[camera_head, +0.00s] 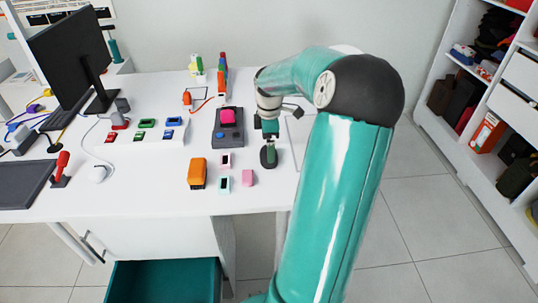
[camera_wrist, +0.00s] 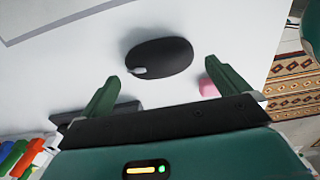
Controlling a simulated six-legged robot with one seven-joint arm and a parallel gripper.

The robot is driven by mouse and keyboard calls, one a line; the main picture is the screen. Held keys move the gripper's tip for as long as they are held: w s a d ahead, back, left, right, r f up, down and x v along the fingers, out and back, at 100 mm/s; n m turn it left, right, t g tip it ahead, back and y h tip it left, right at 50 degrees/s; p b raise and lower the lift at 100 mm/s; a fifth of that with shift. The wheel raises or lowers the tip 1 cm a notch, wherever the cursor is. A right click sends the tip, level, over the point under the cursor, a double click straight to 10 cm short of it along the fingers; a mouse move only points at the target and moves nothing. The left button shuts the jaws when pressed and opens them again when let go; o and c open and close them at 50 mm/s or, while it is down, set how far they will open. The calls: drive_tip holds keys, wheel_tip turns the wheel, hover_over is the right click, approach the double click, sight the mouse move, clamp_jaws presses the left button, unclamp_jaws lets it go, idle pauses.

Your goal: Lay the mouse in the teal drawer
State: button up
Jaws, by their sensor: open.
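A black mouse (camera_head: 268,157) lies on the white desk, right of the grey box with the pink top. In the wrist view the black mouse (camera_wrist: 160,57) lies ahead of my gripper (camera_wrist: 163,74), between the lines of its spread fingers. My gripper (camera_head: 269,132) is open and empty, close above the mouse; the height gap is hard to tell. A second, white mouse (camera_head: 97,174) with a cable lies at the left of the desk. The teal drawer (camera_head: 165,282) is pulled out below the desk's front edge, and its visible inside looks empty.
An orange block (camera_head: 198,173), a pink block (camera_head: 248,178) and a small teal-framed item (camera_head: 224,184) lie near the desk's front. The grey box (camera_head: 228,138) stands left of my gripper. A monitor (camera_head: 72,55) stands at left. Shelves (camera_head: 475,85) stand at right.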

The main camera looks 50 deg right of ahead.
wheel_tip(320, 180, down, 4)
drive_tip(key=shift+w+f, duration=0.15)
drive_tip(key=c, duration=0.7)
